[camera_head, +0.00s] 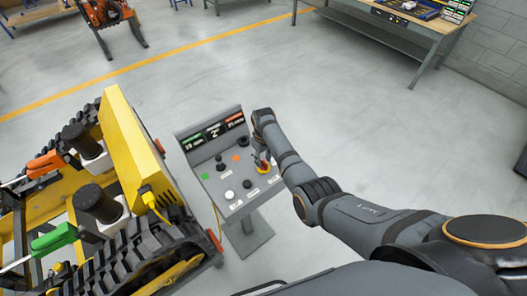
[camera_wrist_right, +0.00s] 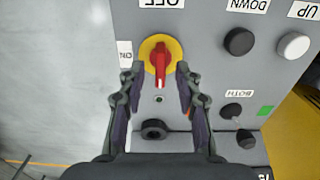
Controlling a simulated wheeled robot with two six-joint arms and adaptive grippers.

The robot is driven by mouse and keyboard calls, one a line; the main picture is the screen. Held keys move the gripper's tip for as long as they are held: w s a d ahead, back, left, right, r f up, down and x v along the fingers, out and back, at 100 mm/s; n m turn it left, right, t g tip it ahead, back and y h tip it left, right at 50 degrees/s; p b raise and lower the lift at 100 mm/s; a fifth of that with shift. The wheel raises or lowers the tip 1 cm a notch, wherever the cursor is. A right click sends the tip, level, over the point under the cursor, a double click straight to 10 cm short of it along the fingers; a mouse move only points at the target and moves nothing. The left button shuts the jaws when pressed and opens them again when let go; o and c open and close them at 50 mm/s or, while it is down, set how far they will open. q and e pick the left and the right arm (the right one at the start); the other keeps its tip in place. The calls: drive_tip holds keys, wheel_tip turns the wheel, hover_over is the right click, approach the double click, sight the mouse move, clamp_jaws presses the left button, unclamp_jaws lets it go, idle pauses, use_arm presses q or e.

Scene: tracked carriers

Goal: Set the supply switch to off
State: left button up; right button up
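The supply switch is a red handle on a round yellow plate (camera_wrist_right: 147,62), at the right side of the control panel (camera_head: 212,178); it also shows in the head view (camera_head: 263,169). In the wrist view the handle is upright in the picture, its long end toward my gripper. An upside-down ON label (camera_wrist_right: 125,54) is left of the plate and an OFF label, cut by the frame edge, is above it. My right gripper (camera_wrist_right: 160,70) is open, one finger on each side of the handle, with gaps visible. My left gripper is not in view.
A yellow tracked carrier (camera_head: 128,145) stands close to the panel's left. A workbench (camera_head: 420,25) is at the back right. The floor behind the panel is clear.

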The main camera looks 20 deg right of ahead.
sight(264, 162)
wheel_tip(264, 162, up, 10)
idle(0.6)
